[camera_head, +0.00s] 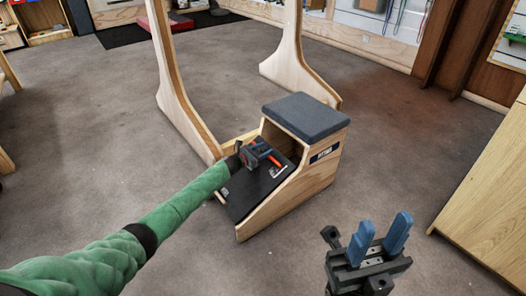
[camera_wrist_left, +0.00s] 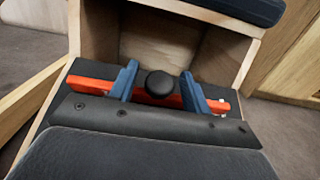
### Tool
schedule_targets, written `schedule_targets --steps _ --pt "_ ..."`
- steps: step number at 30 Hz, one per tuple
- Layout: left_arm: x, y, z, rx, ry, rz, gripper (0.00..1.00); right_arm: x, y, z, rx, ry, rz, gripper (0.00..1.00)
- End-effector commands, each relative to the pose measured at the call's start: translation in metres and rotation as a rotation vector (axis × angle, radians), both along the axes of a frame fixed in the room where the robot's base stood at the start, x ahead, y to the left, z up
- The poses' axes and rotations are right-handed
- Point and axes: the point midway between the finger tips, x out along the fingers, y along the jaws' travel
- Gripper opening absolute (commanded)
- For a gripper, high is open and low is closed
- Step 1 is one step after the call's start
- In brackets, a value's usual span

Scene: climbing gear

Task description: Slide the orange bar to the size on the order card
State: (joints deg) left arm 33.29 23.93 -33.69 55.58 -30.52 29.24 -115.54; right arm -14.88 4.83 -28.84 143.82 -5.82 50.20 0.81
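The orange bar (camera_head: 274,161) lies across the black sloped board (camera_head: 243,196) of a wooden fitting stool. In the left wrist view the orange bar (camera_wrist_left: 92,84) carries a round black knob (camera_wrist_left: 159,84) near its middle. My left gripper (camera_head: 262,154) is at the bar. Its blue fingers (camera_wrist_left: 159,88) stand apart, one on each side of the knob, with gaps visible between them and it. I cannot tell whether they touch the bar. My right gripper (camera_head: 381,240) is open and empty above the floor. I cannot make out an order card or a readable size.
The stool has a dark padded seat (camera_head: 306,117) and a small dark label (camera_head: 324,153) on its side. Curved wooden uprights (camera_head: 180,95) stand behind it. A wooden cabinet (camera_head: 491,205) is at the right. The carpet (camera_head: 410,120) between stool and cabinet is clear.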

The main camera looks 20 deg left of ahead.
Motion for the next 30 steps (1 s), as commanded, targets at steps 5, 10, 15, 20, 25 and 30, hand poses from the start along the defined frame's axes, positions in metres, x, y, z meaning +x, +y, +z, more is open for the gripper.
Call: schedule_targets --steps 5,10,15,20,25,30 --pt "-0.001 0.001 0.0 0.0 0.0 0.0 0.48 0.0 0.0 0.001 0.004 0.001 -0.001 0.36" --pt "-0.012 0.009 0.0 0.0 0.001 0.001 0.48 0.0 -0.001 0.006 0.011 0.0 0.0 0.36" --pt "-0.032 0.025 0.0 -0.001 0.002 0.0 0.48 -0.001 -0.003 0.014 0.025 -0.007 0.005 0.36" --pt "-0.049 0.038 0.0 0.001 0.001 0.0 0.48 -0.001 -0.004 0.019 0.034 -0.01 0.01 0.36" --pt "-0.059 0.046 0.0 0.0 0.0 0.0 0.48 -0.001 -0.005 0.022 0.039 -0.013 0.011 0.36" --pt "-0.062 0.048 -0.001 0.0 0.0 0.0 0.48 -0.001 -0.005 0.023 0.04 -0.015 0.012 0.36"
